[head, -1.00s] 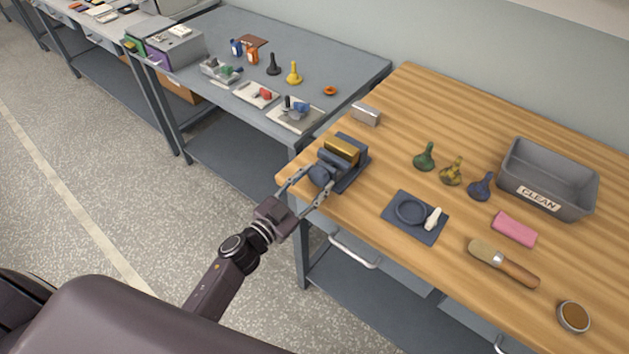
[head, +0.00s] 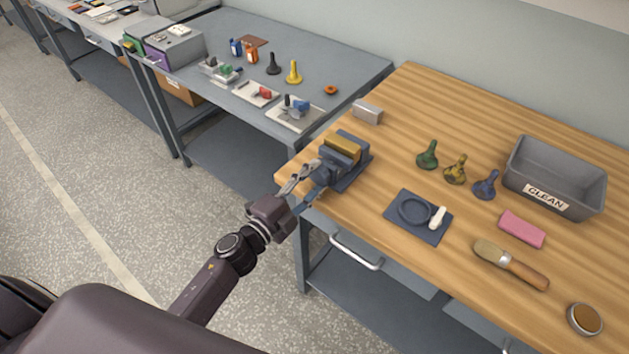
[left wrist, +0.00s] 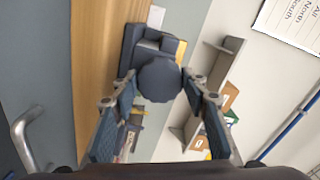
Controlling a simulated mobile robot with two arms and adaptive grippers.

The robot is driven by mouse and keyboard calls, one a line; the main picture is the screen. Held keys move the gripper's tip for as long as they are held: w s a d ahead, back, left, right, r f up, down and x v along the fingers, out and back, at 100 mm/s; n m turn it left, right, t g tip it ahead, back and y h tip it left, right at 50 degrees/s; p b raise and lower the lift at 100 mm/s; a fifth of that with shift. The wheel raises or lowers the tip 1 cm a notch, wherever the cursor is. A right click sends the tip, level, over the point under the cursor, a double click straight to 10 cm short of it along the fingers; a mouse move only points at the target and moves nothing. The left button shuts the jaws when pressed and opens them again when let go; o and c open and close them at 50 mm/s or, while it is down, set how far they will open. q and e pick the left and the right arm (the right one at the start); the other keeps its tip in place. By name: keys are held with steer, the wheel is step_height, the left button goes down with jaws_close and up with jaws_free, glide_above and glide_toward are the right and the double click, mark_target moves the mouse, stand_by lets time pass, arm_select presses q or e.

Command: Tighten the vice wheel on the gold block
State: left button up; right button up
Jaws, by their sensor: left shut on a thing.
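The blue-grey vice (head: 352,171) stands at the left corner of the wooden bench, with the gold block (head: 343,146) between its jaws. In the left wrist view the round dark vice wheel (left wrist: 159,80) faces the camera, and an edge of the gold block (left wrist: 181,50) shows behind it. My left gripper (head: 318,177) is at the front of the vice, its fingers shut on the wheel from both sides. In the head view the fingers largely hide the wheel. My right gripper is not in view.
A small metal block (head: 368,111) lies behind the vice. To the right are a dark mat (head: 429,234) with a ring and a white piece, several pawn-shaped pieces, a brush (head: 511,265), a pink block (head: 522,229) and a grey CLEAN bin (head: 582,190). A drawer handle (head: 356,252) juts out below.

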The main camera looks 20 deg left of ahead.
arm_select(q)
steer(key=m+b, duration=0.2)
steer(key=m, duration=0.4)
steer(key=shift+f, duration=0.15)
steer(key=shift+m, duration=0.3)
steer(key=shift+s, duration=0.1)
steer(key=o, duration=1.2)
steer(key=shift+c, duration=0.2)
steer(key=v, duration=1.2)
